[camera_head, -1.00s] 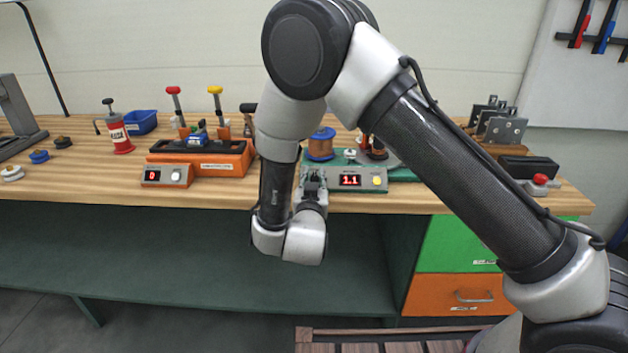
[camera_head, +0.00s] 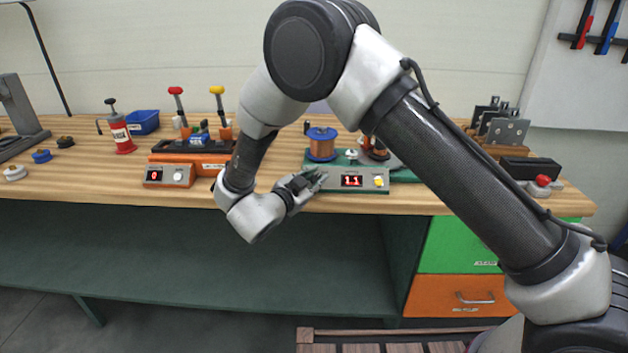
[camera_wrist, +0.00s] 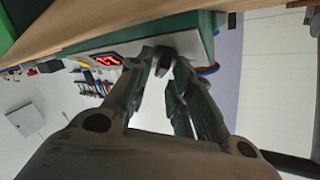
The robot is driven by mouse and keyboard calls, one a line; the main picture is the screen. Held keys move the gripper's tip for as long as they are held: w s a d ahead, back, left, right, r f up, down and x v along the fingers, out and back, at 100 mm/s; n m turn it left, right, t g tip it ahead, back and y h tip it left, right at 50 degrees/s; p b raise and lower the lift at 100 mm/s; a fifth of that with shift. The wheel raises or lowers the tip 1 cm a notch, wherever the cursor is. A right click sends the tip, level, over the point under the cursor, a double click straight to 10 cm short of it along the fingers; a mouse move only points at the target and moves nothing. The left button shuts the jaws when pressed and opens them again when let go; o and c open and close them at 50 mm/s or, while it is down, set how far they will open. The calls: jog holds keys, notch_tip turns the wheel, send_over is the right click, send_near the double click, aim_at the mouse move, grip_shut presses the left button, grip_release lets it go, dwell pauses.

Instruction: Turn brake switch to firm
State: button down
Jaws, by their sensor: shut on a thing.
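The strander's grey control panel (camera_head: 340,187) is at the front of a green base (camera_head: 405,175) on the bench. It has a red display (camera_head: 352,181) reading 1.1 and a yellow knob (camera_head: 379,181). My gripper (camera_head: 318,178) is at the panel's left end, tilted and reaching in from the lower left. In the wrist view, my gripper (camera_wrist: 165,58) is shut on a small dark switch knob (camera_wrist: 160,62) on the panel face. The display shows beside it in that view (camera_wrist: 107,60). In the head view the fingers hide the knob, and its setting cannot be read.
A copper spool (camera_head: 321,146) stands on the green base behind the panel. An orange unit (camera_head: 195,165) with a display reading 0 stands to the left. A red-topped button box (camera_head: 542,185) is at the right.

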jog(key=shift+m+g+h, duration=0.3)
jog(key=shift+m+g, duration=0.1)
jog(key=shift+m, duration=0.1)
jog(key=c, duration=1.5)
grip_release()
jog(key=shift+c, duration=0.2)
jog(key=v, duration=1.2)
jog(key=shift+a+f, duration=0.1)
